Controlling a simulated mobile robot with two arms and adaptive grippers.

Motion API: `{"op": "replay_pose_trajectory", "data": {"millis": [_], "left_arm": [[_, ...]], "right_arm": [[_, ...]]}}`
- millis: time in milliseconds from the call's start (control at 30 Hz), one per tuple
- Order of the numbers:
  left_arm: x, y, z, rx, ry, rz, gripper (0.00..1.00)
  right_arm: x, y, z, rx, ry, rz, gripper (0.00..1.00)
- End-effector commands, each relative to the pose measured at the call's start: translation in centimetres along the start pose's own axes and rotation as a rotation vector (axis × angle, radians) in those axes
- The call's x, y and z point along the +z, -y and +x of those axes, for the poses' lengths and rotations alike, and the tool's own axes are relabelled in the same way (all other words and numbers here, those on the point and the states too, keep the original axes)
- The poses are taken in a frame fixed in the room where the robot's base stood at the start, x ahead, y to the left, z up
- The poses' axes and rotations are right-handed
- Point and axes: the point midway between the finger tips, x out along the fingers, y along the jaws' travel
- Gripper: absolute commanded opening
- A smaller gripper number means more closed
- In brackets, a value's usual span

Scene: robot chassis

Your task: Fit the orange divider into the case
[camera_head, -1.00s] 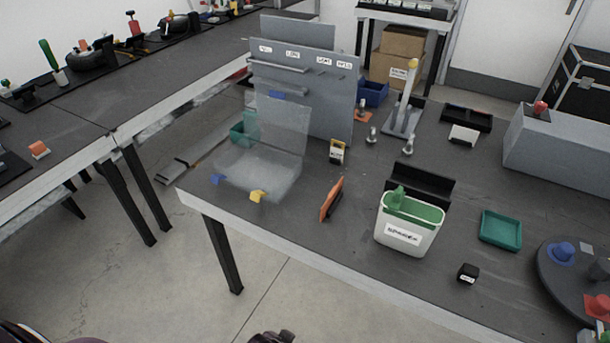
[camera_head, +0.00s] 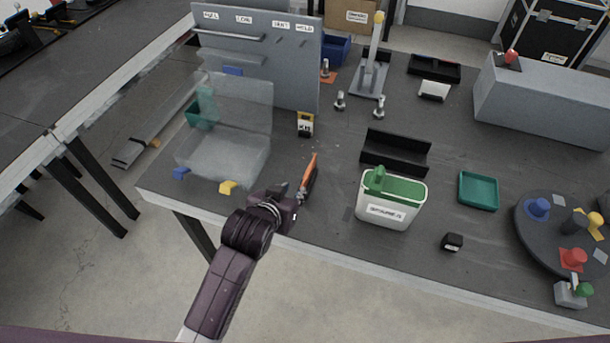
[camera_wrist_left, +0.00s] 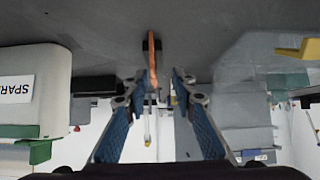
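The orange divider (camera_head: 309,170) stands on edge near the front of the table, with a dark piece along its side. My left gripper (camera_head: 296,193) is right at its near side. In the left wrist view, the divider (camera_wrist_left: 152,62) shows edge-on between the spread fingertips of the left gripper (camera_wrist_left: 156,86), with gaps on both sides. The clear case (camera_head: 222,155) stands open to the left, its transparent lid raised. It has a blue latch (camera_head: 181,173) and a yellow latch (camera_head: 228,187) on its front. My right gripper is not in view.
A white bin with a green lid (camera_head: 390,204) stands right of the divider, before a black holder (camera_head: 396,152). A yellow-and-black labelled item (camera_head: 305,123) stands behind it. A teal tray (camera_head: 478,191) and a round turntable (camera_head: 535,235) are farther right. A grey panel (camera_head: 285,60) rises behind the case.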

Motion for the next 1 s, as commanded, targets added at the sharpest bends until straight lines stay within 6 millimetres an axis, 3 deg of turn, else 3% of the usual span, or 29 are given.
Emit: {"op": "replay_pose_trajectory", "data": {"millis": [100, 200, 633, 1000], "left_arm": [[-2.6, -1.2, 1.0, 0.014, -0.055, 0.017, 0.25], [-3.3, -1.5, 1.8, 0.017, -0.071, 0.023, 0.25], [-3.4, -1.5, 4.7, 0.017, -0.071, 0.022, 0.25], [-3.3, -1.5, 8.6, 0.017, -0.071, 0.022, 0.25]], "right_arm": [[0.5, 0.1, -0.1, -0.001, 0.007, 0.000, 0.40], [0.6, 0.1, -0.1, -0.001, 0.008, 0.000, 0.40], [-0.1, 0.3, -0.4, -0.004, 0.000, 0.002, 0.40], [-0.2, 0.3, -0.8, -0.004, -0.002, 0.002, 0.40]]}}
